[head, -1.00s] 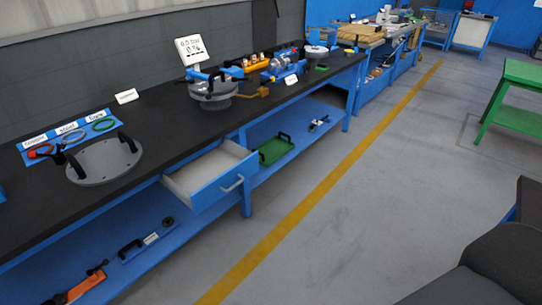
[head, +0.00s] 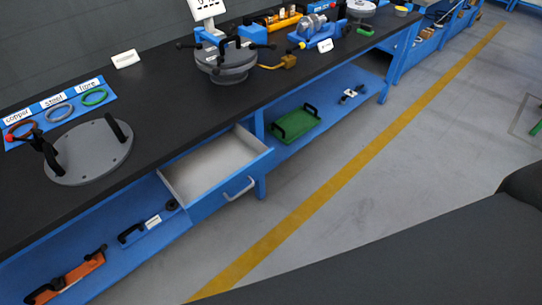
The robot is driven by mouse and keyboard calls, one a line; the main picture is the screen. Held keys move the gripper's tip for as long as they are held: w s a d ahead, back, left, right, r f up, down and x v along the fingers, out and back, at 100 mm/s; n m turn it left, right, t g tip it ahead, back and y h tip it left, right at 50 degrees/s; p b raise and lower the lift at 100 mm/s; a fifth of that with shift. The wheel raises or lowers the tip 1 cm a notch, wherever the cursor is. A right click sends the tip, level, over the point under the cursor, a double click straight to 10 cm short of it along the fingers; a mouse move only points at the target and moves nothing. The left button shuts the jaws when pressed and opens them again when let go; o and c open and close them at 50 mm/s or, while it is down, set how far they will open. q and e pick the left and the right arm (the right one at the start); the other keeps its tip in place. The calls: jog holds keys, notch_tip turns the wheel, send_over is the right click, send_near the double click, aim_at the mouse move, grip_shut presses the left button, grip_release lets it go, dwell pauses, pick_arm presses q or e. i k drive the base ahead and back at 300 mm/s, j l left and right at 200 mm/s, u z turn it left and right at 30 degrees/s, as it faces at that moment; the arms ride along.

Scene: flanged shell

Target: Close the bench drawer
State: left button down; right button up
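The bench drawer (head: 198,209) is pulled out from under the black bench top (head: 150,120). It has a blue front, pale inner walls and a grey bar handle (head: 238,189) on its front. The inside that I can see looks empty. Neither of my grippers shows in the head view. A dark grey shape at the lower right, likely part of my own arm, covers the floor there and is apart from the drawer.
On the bench stand a round grey plate with black handles (head: 88,152), coloured rings on a blue mat (head: 60,112) and a flanged shell (head: 226,62). The lower shelf holds a green tray (head: 296,122) and tools. Grey floor with a yellow line (head: 340,170) lies clear before the drawer.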

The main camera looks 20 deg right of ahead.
aim_at(218, 172)
jog(key=i+l, duration=0.1)
jog(key=l, duration=0.2)
jog(key=i+l+u, duration=0.1)
jog(key=l, duration=0.5)
jog(key=l+u, duration=0.2)
jog(key=l, duration=0.85)
